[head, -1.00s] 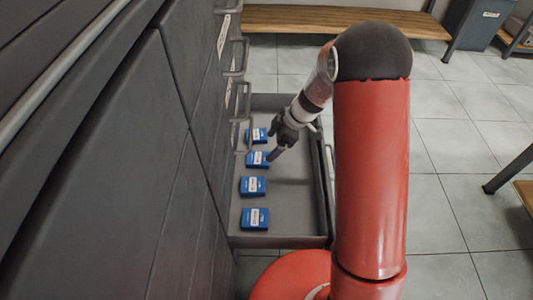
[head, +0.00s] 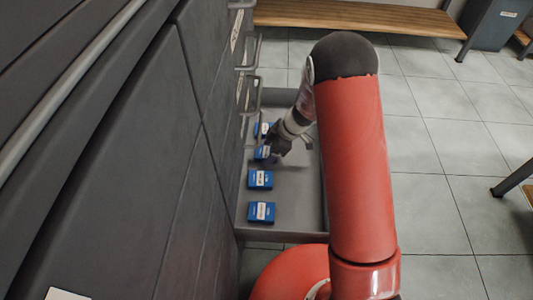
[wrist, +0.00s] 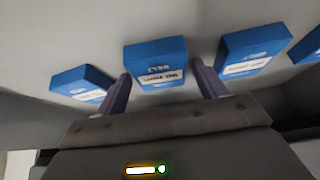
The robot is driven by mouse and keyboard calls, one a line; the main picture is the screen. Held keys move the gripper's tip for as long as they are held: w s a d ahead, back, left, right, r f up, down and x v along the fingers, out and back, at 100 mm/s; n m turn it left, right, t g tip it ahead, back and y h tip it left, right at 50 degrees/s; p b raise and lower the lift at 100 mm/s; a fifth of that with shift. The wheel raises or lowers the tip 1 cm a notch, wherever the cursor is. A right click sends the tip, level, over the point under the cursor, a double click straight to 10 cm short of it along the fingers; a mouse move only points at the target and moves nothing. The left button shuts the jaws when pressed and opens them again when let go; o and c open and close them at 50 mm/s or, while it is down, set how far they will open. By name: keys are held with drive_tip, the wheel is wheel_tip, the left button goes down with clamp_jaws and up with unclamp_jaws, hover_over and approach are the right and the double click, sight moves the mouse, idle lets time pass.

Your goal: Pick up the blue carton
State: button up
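Several blue cartons with white labels lie in a row in an open grey drawer (head: 290,215). In the head view they are the nearest carton (head: 262,213), one behind it (head: 260,180), a third (head: 264,153) partly covered by my gripper (head: 273,153), and the farthest (head: 263,130). In the wrist view my gripper (wrist: 161,72) is open, with its two purple fingers apart. One blue carton (wrist: 155,62) lies ahead, lined up with the gap between them. Other cartons lie to its left (wrist: 82,84) and right (wrist: 253,50). Whether the fingers touch any carton cannot be told.
The drawer sits against a dark cabinet (head: 130,160) on the left, with handles projecting above it. A wooden bench (head: 350,17) stands at the back.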

drive_tip(key=c, duration=0.8)
drive_tip(key=shift+r, duration=0.1)
